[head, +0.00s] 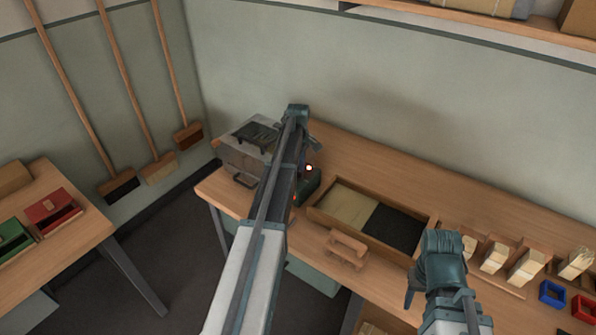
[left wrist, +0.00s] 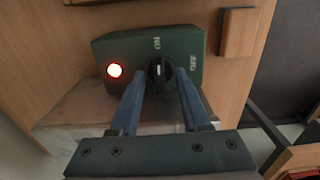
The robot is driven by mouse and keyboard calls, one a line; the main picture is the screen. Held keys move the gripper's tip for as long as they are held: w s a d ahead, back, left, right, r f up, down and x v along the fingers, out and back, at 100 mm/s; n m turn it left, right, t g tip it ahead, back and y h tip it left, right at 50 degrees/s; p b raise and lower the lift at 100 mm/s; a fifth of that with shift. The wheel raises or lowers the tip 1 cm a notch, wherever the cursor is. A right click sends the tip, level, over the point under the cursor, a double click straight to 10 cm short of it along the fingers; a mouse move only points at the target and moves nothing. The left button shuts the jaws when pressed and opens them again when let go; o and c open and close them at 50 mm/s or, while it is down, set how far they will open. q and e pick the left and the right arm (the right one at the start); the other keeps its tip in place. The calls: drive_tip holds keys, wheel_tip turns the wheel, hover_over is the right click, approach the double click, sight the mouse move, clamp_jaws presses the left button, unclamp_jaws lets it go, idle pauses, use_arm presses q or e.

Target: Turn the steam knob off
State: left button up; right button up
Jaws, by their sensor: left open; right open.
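The steam knob (left wrist: 159,69) is black and round with a pale pointer line, which looks roughly upright in the left wrist view. It sits on a dark green control box (left wrist: 110,48) beside a glowing red-rimmed lamp (left wrist: 114,71). In the head view the control box (head: 309,183) is partly hidden behind my left arm. My right gripper (head: 412,289) is open and empty over the bench.
A grey metal steamer (head: 243,158) stands at the bench's left end. A divided wooden tray (head: 374,238) holds pale and black bristles. A wooden block with a handle (head: 346,248) lies before it. Brush blocks (head: 495,257) and small blue (head: 551,293) and red bins (head: 584,308) stand right.

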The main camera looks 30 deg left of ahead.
use_arm(q)
clamp_jaws()
drive_tip(key=shift+m, duration=0.4)
drive_tip(key=m, duration=1.3)
drive_tip(key=shift+m, duration=2.3)
